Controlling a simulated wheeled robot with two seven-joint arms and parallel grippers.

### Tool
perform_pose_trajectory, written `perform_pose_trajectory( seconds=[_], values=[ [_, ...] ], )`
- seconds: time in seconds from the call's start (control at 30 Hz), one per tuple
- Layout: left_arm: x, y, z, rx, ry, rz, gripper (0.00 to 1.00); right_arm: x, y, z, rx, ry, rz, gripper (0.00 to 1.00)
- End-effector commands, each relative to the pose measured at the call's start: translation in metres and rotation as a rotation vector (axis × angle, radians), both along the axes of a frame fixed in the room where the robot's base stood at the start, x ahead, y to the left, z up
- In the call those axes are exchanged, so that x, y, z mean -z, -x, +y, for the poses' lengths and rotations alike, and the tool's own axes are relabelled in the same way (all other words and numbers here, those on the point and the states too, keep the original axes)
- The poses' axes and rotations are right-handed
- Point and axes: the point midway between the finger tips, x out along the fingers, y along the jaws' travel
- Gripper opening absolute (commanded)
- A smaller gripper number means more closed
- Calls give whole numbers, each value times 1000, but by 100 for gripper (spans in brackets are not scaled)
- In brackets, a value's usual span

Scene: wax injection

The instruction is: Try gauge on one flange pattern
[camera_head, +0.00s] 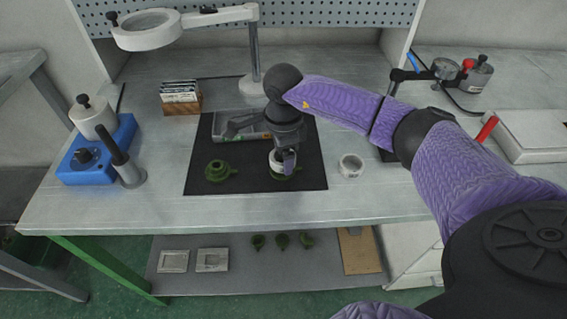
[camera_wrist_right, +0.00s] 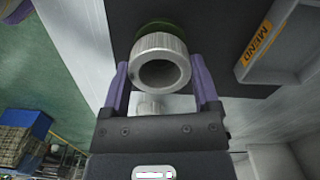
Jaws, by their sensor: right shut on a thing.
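My right gripper (camera_head: 286,160) reaches down over the black mat (camera_head: 200,145) and is shut on a pale ring gauge (camera_head: 276,166). In the right wrist view the gauge (camera_wrist_right: 145,50) is a knurled grey ring between the two purple fingers. A green flange pattern (camera_head: 283,177) is directly beneath the gauge, mostly hidden by it; its green edge (camera_wrist_right: 158,27) shows behind the ring. I cannot tell whether they touch. A second green flange pattern (camera_head: 218,172) lies on the mat to the left. Another pale ring gauge (camera_head: 351,166) stands on the bench right of the mat. My left gripper is out of view.
A grey tray (camera_head: 228,127) marked MEND in the wrist view (camera_wrist_right: 285,45) lies at the mat's back. A card box (camera_head: 181,98), magnifier lamp (camera_head: 148,29) and blue heater (camera_head: 97,150) stand left and behind. A scale (camera_head: 530,133) stands right. The front bench strip is clear.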

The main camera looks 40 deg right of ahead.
Motion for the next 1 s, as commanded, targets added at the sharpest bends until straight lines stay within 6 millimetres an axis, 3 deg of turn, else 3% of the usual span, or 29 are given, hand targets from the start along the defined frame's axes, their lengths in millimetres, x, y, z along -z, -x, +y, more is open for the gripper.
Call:
perform_pose_trajectory(
  seconds=[0.8,1.0],
  values=[
    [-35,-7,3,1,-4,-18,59,-48,0,0,0,0,-1,6],
    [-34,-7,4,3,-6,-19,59,-48,0,0,0,0,0,6]
  ],
)
